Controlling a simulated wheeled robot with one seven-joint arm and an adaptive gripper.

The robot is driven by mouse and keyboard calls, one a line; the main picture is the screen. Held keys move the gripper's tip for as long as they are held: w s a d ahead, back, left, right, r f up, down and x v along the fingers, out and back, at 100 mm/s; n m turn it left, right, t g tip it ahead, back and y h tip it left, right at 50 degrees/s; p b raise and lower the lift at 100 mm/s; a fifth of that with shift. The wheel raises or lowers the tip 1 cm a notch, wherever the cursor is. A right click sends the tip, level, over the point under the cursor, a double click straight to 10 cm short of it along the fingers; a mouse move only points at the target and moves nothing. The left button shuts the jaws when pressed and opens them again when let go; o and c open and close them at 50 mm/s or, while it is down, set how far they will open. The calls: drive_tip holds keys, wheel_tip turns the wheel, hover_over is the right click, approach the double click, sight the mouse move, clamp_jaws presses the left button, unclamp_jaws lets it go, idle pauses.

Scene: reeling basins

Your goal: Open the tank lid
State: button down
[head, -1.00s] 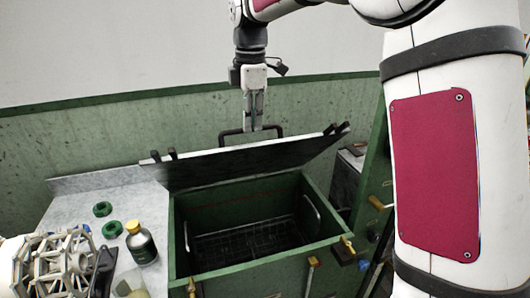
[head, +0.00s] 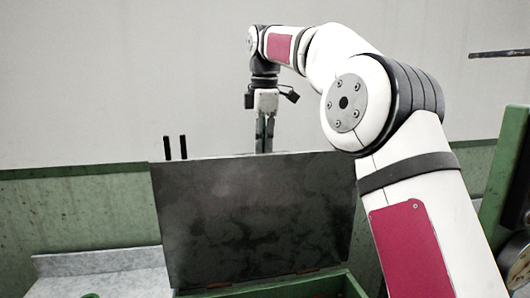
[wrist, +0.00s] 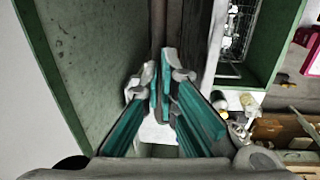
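The tank lid (head: 255,220), a dark mottled grey panel, stands raised almost upright in the head view, its inner face toward me. The green tank (head: 345,285) shows only as a rim at the bottom; its open inside and rack appear at upper right in the wrist view (wrist: 268,60). My gripper (head: 264,148) points down behind the lid's top edge. In the wrist view its fingertips (wrist: 161,72) are close together around a dark bar, apparently the lid handle (wrist: 158,28). The lid hides the handle in the head view.
A green wall panel (head: 75,215) runs behind the tank. A grey worktop (head: 100,262) lies to the left. Two dark upright prongs (head: 175,148) stick up at the lid's upper left. Items clutter the wrist view's right side.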

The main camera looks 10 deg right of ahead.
drive_tip(key=shift+w+f+g+b, duration=0.2)
drive_tip(key=shift+w+f, duration=0.3)
drive_tip(key=shift+f, duration=0.3)
drive_tip(key=shift+w+f+g+b, duration=0.1)
drive_tip(key=shift+w+f+g, duration=0.1)
drive_tip(key=shift+w+f, duration=0.45)
drive_tip(key=shift+s+f, duration=0.15)
drive_tip(key=c, duration=1.7)
unclamp_jaws()
drive_tip(key=shift+o, duration=0.2)
